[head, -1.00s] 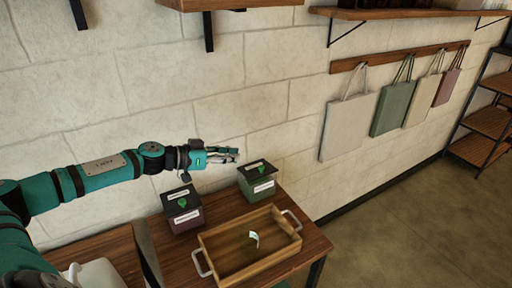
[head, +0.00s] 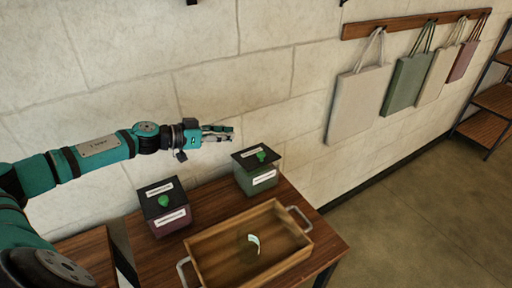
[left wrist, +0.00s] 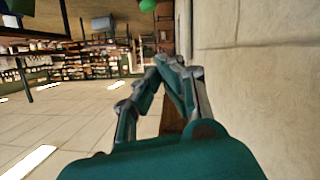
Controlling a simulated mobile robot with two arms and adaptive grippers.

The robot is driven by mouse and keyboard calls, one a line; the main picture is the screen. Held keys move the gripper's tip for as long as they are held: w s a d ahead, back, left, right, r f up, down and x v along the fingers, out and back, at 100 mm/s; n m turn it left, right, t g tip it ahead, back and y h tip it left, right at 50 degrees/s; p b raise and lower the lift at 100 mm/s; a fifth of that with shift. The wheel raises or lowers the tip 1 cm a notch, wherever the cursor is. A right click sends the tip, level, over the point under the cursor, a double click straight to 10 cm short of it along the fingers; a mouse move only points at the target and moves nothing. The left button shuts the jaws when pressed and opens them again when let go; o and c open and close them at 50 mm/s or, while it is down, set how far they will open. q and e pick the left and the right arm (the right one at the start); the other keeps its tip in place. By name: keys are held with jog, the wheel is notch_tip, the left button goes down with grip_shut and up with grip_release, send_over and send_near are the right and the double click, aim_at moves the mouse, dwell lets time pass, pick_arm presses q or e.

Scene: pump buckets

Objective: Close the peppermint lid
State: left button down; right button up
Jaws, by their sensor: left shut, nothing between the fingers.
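Two small bins with black lids and green knobs stand on the wooden table: a maroon bin (head: 172,222) at left and a dark green bin (head: 258,178) at right, nearer the wall. Their labels are too small to read, so I cannot tell which is peppermint. The maroon bin's lid (head: 160,193) and the green bin's lid (head: 258,156) both look down on their bins. My left gripper (head: 222,133) is shut and empty, above and slightly left of the green bin, near the wall. Its fingers show in the left wrist view (left wrist: 172,68). My right gripper is not in view.
A wooden tray (head: 225,222) with metal handles sits in front of the bins, holding a small clear item with a pale label (head: 252,243). The stone wall (head: 290,85) is close behind. Cloth bags (head: 358,100) hang at right, above open floor.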

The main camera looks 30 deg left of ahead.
pick_arm(q)
jog(key=p, duration=0.3)
send_over(257, 161)
notch_tip(257, 161, down, 6)
jog(key=shift+w+a+r, duration=0.15)
jog(key=shift+r, duration=0.05)
jog(key=shift+f, duration=0.5)
